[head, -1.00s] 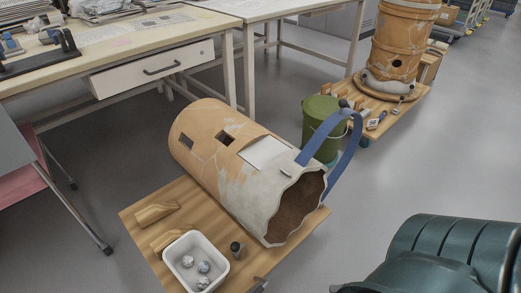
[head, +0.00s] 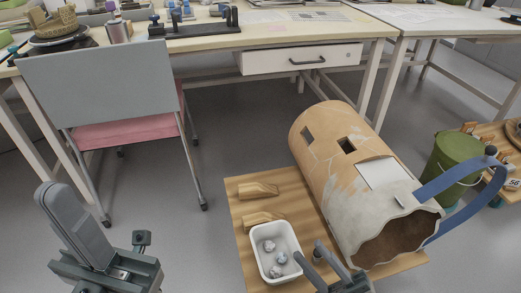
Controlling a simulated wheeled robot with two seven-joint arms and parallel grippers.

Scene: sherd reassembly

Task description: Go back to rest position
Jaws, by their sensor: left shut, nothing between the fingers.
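My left gripper (head: 75,222) is at the lower left, shut and empty, in front of the grey chair over bare floor. My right gripper (head: 312,258) comes in from the bottom edge. Its two dark fingers stand apart, over the front of the wooden board by the white tray; its rear is cut off by the frame. I see nothing held between them.
A wooden board (head: 246,213) carries a large patched vessel (head: 330,165) lying on its side, wedges and a white tray (head: 274,272) with balls. A blue strap (head: 447,180) arches at its mouth. A chair (head: 100,85), tables and a green bucket (head: 455,160) stand around.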

